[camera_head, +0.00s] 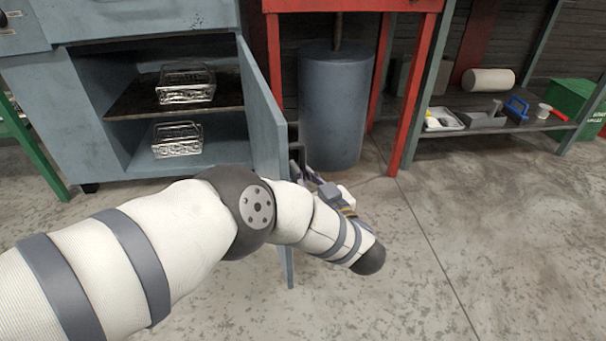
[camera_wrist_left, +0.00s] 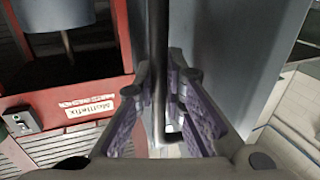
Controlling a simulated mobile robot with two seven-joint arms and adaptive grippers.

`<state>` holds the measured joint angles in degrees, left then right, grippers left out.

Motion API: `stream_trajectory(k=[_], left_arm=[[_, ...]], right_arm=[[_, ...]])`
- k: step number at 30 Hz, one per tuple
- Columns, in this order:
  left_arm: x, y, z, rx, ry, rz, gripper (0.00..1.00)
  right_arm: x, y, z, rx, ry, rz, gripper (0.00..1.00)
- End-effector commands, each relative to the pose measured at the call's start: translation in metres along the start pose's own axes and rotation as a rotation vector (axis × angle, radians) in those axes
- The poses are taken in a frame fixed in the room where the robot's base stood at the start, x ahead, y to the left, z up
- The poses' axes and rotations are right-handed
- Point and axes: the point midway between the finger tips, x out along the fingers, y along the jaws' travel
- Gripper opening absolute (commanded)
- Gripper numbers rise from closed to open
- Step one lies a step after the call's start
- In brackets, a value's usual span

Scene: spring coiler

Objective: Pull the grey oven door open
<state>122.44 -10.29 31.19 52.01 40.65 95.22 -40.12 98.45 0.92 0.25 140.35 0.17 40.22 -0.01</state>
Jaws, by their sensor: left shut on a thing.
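The grey oven (camera_head: 55,110) stands at the left in the head view. Its grey door (camera_head: 262,110) stands swung far out from the cabinet, so the inside shows. My left gripper (camera_head: 305,175) is at the outer side of the door, partly hidden behind my own wrist. In the left wrist view, its purple-padded fingers (camera_wrist_left: 172,90) are closed around the dark upright bar handle (camera_wrist_left: 160,45). The door panel (camera_wrist_left: 225,60) fills the right of that view. My right gripper is not in view.
Two wire baskets sit inside the oven, the upper one (camera_head: 186,83) on a dark shelf and the lower one (camera_head: 177,139) below. A red frame (camera_head: 408,95) with a grey cylinder (camera_head: 335,105) stands close beyond the door. The concrete floor (camera_head: 480,230) at right is clear.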

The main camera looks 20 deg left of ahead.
Motion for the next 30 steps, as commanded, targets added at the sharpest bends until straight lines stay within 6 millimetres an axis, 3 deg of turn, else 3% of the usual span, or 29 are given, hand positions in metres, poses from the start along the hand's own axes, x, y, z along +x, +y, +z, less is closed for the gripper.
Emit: stream_trajectory(k=[11, 13, 23, 26, 30], left_arm=[[0.0, -0.001, 0.001, 0.002, -0.002, -0.003, 0.0], [0.0, -0.001, 0.001, 0.002, -0.002, -0.003, 0.19], [-0.002, 0.0, 0.0, 0.001, -0.001, -0.002, 0.2], [-0.018, 0.001, 0.001, 0.001, -0.002, 0.002, 0.2], [-0.057, 0.001, 0.001, 0.001, -0.003, 0.003, 0.2]], right_arm=[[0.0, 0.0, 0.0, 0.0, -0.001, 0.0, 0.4], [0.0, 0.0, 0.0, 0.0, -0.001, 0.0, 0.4], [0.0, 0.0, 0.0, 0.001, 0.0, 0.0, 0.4], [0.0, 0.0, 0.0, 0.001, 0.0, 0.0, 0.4], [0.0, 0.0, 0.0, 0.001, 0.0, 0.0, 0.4]])
